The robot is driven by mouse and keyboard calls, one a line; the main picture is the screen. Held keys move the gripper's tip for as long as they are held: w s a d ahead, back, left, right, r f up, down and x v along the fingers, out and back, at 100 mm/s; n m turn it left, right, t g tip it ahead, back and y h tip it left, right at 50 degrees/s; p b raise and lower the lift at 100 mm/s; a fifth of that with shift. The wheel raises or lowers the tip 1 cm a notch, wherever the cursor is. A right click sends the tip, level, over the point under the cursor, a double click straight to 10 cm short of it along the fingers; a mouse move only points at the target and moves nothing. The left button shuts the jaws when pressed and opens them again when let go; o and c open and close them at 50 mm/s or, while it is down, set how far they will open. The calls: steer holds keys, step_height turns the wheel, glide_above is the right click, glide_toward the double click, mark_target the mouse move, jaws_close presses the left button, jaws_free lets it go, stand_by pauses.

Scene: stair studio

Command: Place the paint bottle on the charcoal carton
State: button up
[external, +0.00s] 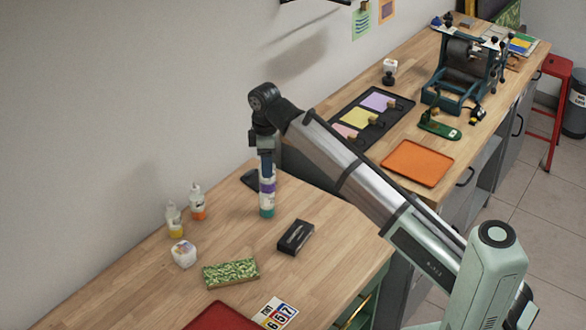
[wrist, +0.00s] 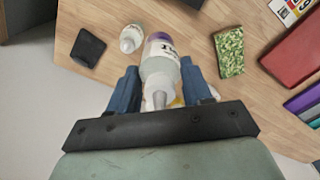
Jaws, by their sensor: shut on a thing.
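My gripper (external: 267,172) is shut on a paint bottle with a purple bottom (wrist: 160,62), held upright, nozzle toward the wrist camera. In the external view this bottle (external: 268,187) overlaps a teal-bottomed bottle (external: 267,211) standing on the table. That second bottle also shows beside the held one in the wrist view (wrist: 131,38). The charcoal carton (external: 295,237) lies on the table, right of and nearer the external camera than my gripper. Its visible top is bare, with pale lettering on one side. I cannot make it out in the wrist view.
A yellow bottle (external: 175,221), an orange bottle (external: 197,203) and a white container (external: 184,254) stand left. A green patterned box (external: 231,273), number card (external: 276,313) and red tray (external: 220,318) lie nearer the camera. A flat dark object (wrist: 88,47) lies near the table edge.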

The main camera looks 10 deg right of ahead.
steer(key=s+d+f+n, duration=0.2)
steer(key=s+d+n, duration=0.2)
steer(key=s+d, duration=0.25)
step_height(320, 180, down, 10)
steer(key=shift+d, duration=0.3)
stand_by(0.3)
steer(key=shift+f, duration=0.1)
steer(key=o, duration=1.1)
step_height(320, 180, up, 12)
steer(key=shift+r, duration=0.1)
stand_by(0.4)
